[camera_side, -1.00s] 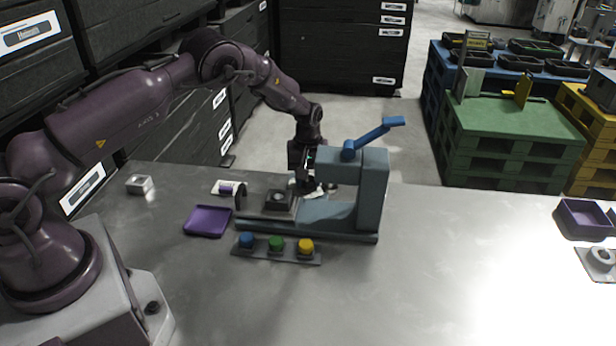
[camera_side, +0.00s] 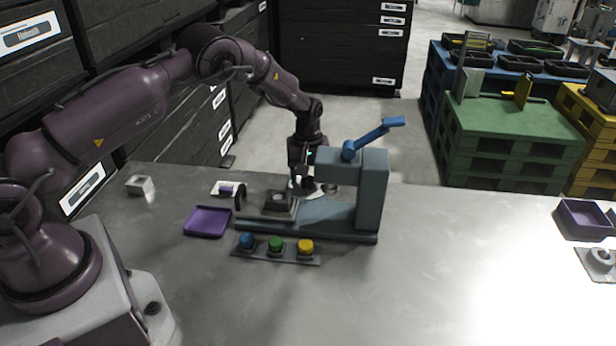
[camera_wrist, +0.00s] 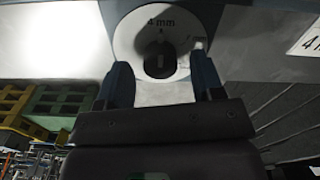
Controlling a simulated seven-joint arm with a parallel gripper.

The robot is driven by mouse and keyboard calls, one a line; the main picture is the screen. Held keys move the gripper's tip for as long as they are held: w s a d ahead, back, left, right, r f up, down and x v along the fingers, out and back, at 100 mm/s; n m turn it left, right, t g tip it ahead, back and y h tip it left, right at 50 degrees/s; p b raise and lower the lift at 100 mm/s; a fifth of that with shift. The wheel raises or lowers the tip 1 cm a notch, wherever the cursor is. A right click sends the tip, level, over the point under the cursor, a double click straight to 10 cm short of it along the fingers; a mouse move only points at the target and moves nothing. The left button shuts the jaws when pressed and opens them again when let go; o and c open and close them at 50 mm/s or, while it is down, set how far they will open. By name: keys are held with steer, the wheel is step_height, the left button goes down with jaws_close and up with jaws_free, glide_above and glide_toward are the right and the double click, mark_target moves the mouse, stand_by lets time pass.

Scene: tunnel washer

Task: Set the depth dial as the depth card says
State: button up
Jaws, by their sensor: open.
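The depth dial (camera_wrist: 130,42) is a white disc with a dark round knob (camera_wrist: 160,58) at its middle, seen in the wrist view. A "4 mm" mark stands above the knob; a second mark at the upper right is too blurred to read. My gripper (camera_wrist: 161,68) is open, one finger on each side of the knob; I cannot tell whether they touch it. A white card (camera_wrist: 308,38) at the right edge shows a "4", its text cut off by the frame. In the side view, my gripper (camera_side: 305,183) is behind the blue-grey press (camera_side: 372,195).
The press has a blue lever (camera_side: 378,134). In front of it is a strip with blue, green and yellow buttons (camera_side: 276,245). A purple tray (camera_side: 207,221) lies to the left. A purple bin (camera_side: 583,218) stands at far right. The table between is clear.

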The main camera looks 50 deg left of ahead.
mark_target(307, 179)
step_height(307, 179, up, 12)
stand_by(0.3)
steer(key=s+d+r+m+t, duration=0.2)
steer(key=s+d+r+m, duration=0.1)
steer(key=s+r, duration=0.4)
steer(key=s+d+r+m+t, duration=0.1)
steer(key=s+d+r+m, duration=0.3)
steer(key=s, duration=1)
steer(key=s+d+r+m+t, duration=0.2)
steer(key=s+d+r+m, duration=0.2)
steer(key=s+r, duration=0.5)
steer(key=shift+s+r+t, duration=0.3)
steer(key=shift+s, duration=0.65)
